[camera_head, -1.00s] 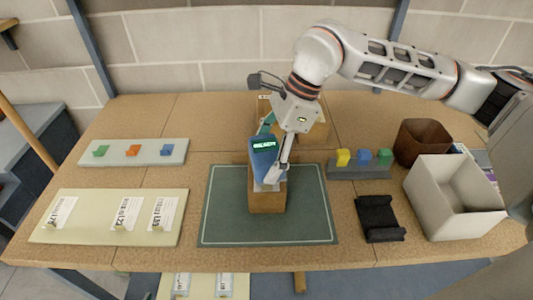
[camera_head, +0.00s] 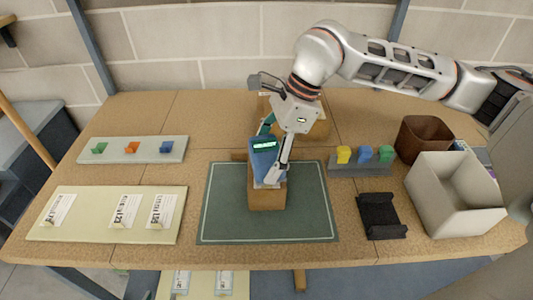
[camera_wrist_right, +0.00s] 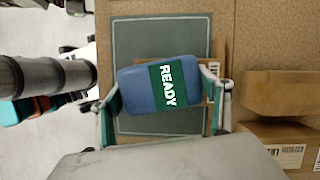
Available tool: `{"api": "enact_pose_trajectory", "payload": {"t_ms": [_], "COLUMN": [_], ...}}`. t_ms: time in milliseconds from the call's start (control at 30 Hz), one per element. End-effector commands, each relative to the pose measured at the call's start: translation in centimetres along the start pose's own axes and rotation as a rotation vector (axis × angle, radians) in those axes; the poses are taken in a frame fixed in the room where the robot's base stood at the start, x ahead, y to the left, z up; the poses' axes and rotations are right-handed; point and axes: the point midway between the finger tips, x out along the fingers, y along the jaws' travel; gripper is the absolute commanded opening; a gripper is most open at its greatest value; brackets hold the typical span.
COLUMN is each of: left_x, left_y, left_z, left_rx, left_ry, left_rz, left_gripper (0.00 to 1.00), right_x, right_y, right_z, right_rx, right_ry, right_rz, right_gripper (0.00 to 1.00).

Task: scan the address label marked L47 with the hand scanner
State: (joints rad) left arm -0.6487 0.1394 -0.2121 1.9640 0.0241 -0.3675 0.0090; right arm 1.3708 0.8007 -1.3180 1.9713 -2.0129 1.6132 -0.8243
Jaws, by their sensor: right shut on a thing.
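My right gripper (camera_head: 268,178) is shut on the blue hand scanner (camera_head: 264,158), which also shows in the right wrist view (camera_wrist_right: 140,90). The scanner's green display reads READY in that view. The scanner is above a brown box (camera_head: 267,200) on the green mat (camera_head: 225,215), and hides part of it; I cannot tell whether they touch. A printed label on that box is partly hidden behind the gripper in the wrist view. Three white labels (camera_head: 125,211) lie on the pale board (camera_head: 90,230) at left. I cannot make out L47 on any label. My left gripper is not in view.
More boxes (camera_head: 315,128) stand behind the mat, one with a label (camera_wrist_right: 287,155). At right are a black cradle (camera_head: 380,214), a grey open bin (camera_head: 440,205), a brown bin (camera_head: 405,140) and a rack (camera_head: 345,171) of coloured blocks. A clip board (camera_head: 115,156) lies at left.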

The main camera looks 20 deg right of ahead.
Motion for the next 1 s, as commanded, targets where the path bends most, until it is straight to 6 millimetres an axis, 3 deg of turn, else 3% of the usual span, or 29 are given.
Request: {"api": "enact_pose_trajectory", "payload": {"t_ms": [467,1000], "left_x": [0.1,-1.0], "left_y": [0.1,-0.1], "left_z": [0.4,-1.3], "left_rx": [0.000,0.000], "left_ry": [-0.004,-0.004], "left_rz": [0.001,0.001], "left_gripper": [0.40,0.40], "right_x": [0.1,-3.6], "right_y": [0.0,0.0], "right_z": [-0.1,1.5], "right_rx": [0.000,-0.001], "right_ry": [-0.001,-0.001], "right_rz": [-0.001,-0.001], "right_gripper": [0.47,0.47]}}
